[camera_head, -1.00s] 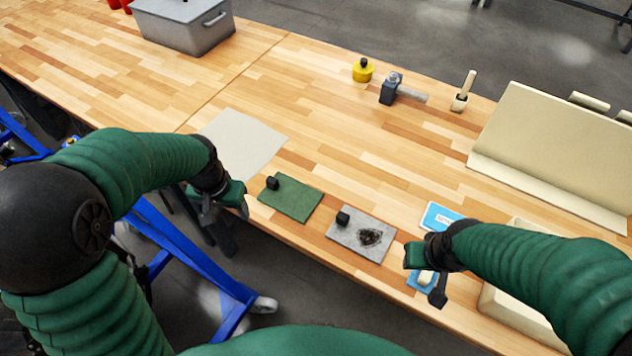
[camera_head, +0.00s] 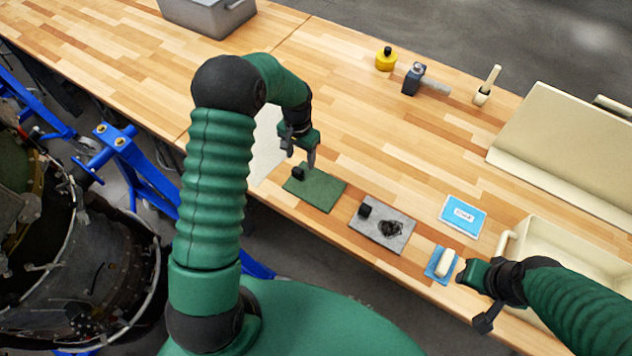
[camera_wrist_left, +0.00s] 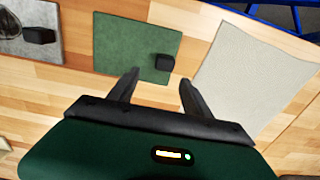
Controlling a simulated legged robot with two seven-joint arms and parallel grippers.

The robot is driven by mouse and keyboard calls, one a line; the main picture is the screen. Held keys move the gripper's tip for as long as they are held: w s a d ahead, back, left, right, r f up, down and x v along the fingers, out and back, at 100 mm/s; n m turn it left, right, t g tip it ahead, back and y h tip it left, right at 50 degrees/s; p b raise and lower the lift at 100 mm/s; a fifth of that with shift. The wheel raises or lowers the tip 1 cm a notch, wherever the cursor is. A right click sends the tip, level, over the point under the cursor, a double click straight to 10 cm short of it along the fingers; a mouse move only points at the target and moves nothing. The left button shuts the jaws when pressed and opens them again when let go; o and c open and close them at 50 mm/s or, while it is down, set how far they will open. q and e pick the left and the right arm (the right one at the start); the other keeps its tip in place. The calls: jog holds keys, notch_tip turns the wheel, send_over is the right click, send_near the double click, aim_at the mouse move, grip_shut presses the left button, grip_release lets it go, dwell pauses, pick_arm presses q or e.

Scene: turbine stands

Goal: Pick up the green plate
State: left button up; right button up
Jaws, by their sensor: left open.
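The green plate (camera_head: 318,190) lies flat on the wooden table near its front edge. It has a small black knob (camera_head: 298,173) near its left side in the head view. In the left wrist view the green plate (camera_wrist_left: 128,45) shows with the black knob (camera_wrist_left: 165,63) just beyond my fingertips. My left gripper (camera_head: 308,160) is above the plate's far edge, close to the knob, open and empty; its two fingers (camera_wrist_left: 155,80) are spread in the wrist view. My right gripper (camera_head: 471,298) is at the front right, by a blue pad; its jaw opening is unclear.
A grey stained plate (camera_head: 370,232) with a black knob lies right of the green one. A blue pad with a white handle (camera_head: 436,268), a blue card (camera_head: 463,215) and a beige bin (camera_head: 540,240) are further right. A pale sheet (camera_head: 267,150) lies left.

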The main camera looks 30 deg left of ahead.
aim_at(297, 169)
pick_arm(q)
jog(key=f, duration=0.2)
jog(key=a+f+p, duration=0.1)
jog(key=f, duration=0.1)
jog(key=s+f+p, duration=0.1)
jog(key=f, duration=0.1)
jog(key=shift+s+a+f, duration=0.1)
jog(key=shift+a+f, duration=0.05)
jog(key=shift+a, duration=0.1)
jog(key=shift+f+p, duration=0.3)
jog(key=shift+f, duration=0.05)
jog(key=shift+d, duration=0.5)
jog(key=c, duration=0.9)
jog(key=shift+a, duration=0.25)
grip_shut()
pick_arm(e)
jog(key=r, duration=0.1)
jog(key=a+r, duration=0.1)
jog(key=shift+r, duration=0.4)
pick_arm(q)
jog(key=shift+d, duration=0.1)
